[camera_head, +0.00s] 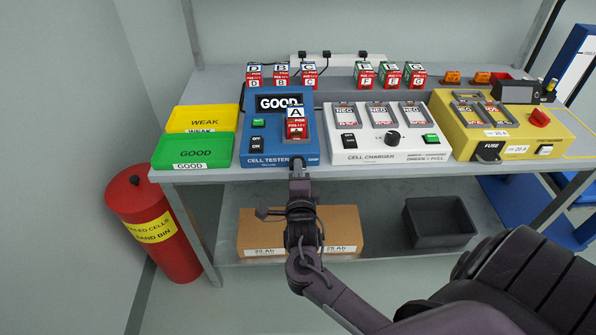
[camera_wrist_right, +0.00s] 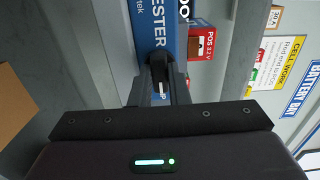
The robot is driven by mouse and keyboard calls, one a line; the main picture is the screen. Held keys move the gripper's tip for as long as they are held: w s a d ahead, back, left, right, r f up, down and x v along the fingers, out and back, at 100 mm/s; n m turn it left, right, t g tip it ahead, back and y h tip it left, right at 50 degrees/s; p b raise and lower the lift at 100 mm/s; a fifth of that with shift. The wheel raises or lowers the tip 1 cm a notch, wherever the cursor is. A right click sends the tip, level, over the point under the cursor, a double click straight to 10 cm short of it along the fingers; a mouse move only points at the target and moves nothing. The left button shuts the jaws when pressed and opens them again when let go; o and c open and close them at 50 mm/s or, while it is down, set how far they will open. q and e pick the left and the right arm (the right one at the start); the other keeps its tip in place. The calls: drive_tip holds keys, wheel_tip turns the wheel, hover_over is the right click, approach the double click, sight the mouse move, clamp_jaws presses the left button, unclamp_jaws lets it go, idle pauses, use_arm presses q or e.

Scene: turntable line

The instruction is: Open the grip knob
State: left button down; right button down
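The blue cell tester (camera_head: 258,145) stands at the front of the bench. Its screen reads GOOD, and a red-and-white cell A (camera_head: 296,126) stands in it. My right gripper (camera_head: 299,164) is at the tester's lower front right corner and covers the grip knob there. In the right wrist view, the black grip knob (camera_wrist_right: 158,60) sits between the two close-set fingers of my right gripper (camera_wrist_right: 160,82), which look shut on it. How far the knob is turned cannot be told. My left gripper is not in view.
Yellow WEAK (camera_head: 203,117) and green GOOD (camera_head: 194,150) trays lie left of the tester. A white cell charger (camera_head: 372,155) and a yellow fuse unit (camera_head: 470,145) stand to its right. Several cells line the back. A red sand bin (camera_head: 155,230) stands on the floor at left.

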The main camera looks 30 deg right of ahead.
drive_tip(key=shift+n, duration=0.4)
drive_tip(key=shift+n+p, duration=4.4)
drive_tip(key=shift+n, duration=4.3)
drive_tip(key=c, duration=1.6)
unclamp_jaws()
drive_tip(key=shift+c, duration=0.2)
drive_tip(key=shift+s, duration=0.1)
